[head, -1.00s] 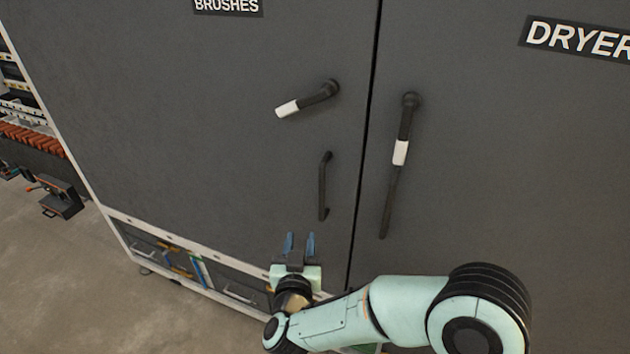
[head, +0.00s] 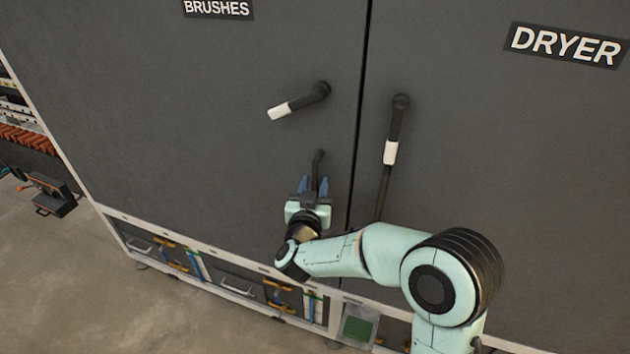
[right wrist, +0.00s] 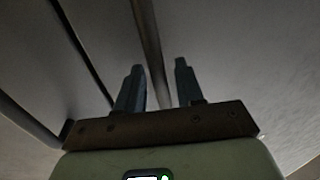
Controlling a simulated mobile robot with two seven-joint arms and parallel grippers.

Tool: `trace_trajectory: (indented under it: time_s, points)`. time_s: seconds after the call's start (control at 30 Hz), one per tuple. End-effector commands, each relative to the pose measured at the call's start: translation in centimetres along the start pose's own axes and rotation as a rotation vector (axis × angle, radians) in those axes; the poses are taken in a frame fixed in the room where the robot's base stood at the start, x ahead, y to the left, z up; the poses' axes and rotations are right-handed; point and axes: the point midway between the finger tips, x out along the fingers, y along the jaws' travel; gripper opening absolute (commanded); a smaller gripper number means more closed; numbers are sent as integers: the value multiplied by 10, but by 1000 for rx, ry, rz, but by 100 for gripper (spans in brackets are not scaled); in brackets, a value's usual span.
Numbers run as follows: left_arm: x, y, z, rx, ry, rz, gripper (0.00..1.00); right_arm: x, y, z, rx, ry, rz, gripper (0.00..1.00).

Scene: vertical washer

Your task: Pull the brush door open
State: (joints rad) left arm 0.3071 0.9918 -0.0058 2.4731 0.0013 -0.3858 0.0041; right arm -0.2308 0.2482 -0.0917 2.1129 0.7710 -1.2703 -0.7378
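The brush door (head: 190,130) is the large dark grey panel under the BRUSHES label (head: 218,9); it looks shut, flush with the dryer door at the seam. Its lever latch (head: 300,102), black with a white tip, points left and slightly down. Below it is a black vertical pull handle (head: 318,165). My right gripper (head: 315,186) is at the handle's lower part and hides it. In the right wrist view, the handle (right wrist: 149,45) runs between the two open fingers (right wrist: 157,88), with gaps visible on both sides. My left gripper is not in view.
The dryer door (head: 500,150) is at the right, with its own lever (head: 395,130) hanging down and a bar handle (head: 383,192) below. Low drawers and racks (head: 240,285) run under the doors.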

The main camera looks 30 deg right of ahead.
Motion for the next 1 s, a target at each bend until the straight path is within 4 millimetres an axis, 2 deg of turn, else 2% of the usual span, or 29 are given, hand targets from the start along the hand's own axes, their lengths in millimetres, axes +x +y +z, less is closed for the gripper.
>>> trace_trajectory:
  time_s: [0.1, 0.37, 0.4, 0.5, 0.77, 1.0]
  points:
    - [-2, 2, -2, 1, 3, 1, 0, 6, 0, 0, -1, 1, 0, 37]
    - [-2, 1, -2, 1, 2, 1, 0, 7, 0, 1, -1, 0, 0, 37]
    - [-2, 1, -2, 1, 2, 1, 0, 7, 0, 1, -1, 0, 0, 30]
    - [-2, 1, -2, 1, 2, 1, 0, 7, 0, 1, 0, 0, 0, 0]
    - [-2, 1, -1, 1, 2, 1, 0, 6, 0, 1, 0, 0, -1, 0]
    - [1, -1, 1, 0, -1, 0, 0, -2, -3, 2, 0, -2, -12, 0]
